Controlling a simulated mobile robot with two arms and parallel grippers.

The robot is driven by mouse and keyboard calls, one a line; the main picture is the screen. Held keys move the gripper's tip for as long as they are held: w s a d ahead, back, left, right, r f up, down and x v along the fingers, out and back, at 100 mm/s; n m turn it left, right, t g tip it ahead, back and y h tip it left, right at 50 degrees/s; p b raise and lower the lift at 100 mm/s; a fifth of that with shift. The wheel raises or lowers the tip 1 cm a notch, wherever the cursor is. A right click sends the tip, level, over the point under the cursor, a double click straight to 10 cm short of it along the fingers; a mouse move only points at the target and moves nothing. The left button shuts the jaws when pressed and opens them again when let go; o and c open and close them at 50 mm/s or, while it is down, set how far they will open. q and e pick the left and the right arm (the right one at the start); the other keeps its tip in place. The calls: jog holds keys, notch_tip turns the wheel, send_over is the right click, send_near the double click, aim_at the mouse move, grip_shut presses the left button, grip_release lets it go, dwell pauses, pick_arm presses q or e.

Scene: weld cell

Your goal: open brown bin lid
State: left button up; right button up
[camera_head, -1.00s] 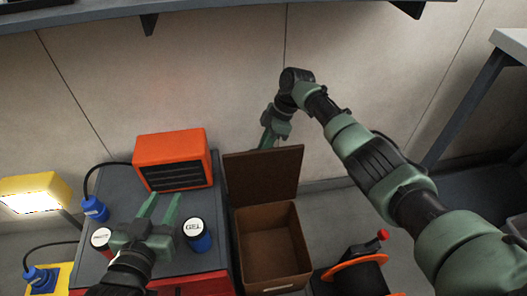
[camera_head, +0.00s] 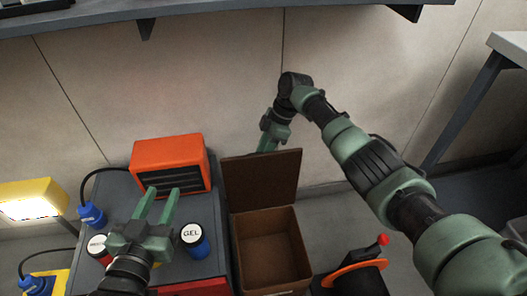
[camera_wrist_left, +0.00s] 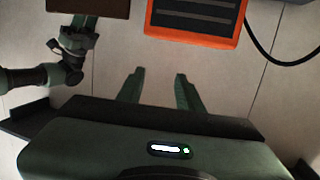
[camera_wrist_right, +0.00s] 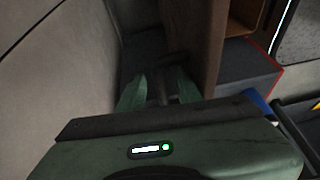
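The brown bin (camera_head: 299,250) stands open on the floor. Its lid (camera_head: 262,180) is raised, standing near upright at the bin's back edge; the bin looks empty. My right gripper (camera_head: 267,145) is behind the lid's top, partly hidden by it in the head view. In the right wrist view its fingers (camera_wrist_right: 160,80) are apart beside the brown lid panel (camera_wrist_right: 193,45), with a dark shape between them that I cannot make out. My left gripper (camera_head: 161,190) is open and empty above the grey cabinet, left of the bin; its fingers also show apart in the left wrist view (camera_wrist_left: 158,75).
The grey cabinet (camera_head: 122,200) left of the bin carries an orange heater-like box (camera_head: 168,152), a blue GEL jar (camera_head: 197,244) and a red jar (camera_head: 100,249). An orange and black reel (camera_head: 358,275) stands right of the bin. The wall is close behind.

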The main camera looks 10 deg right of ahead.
jog(key=shift+r, duration=0.1)
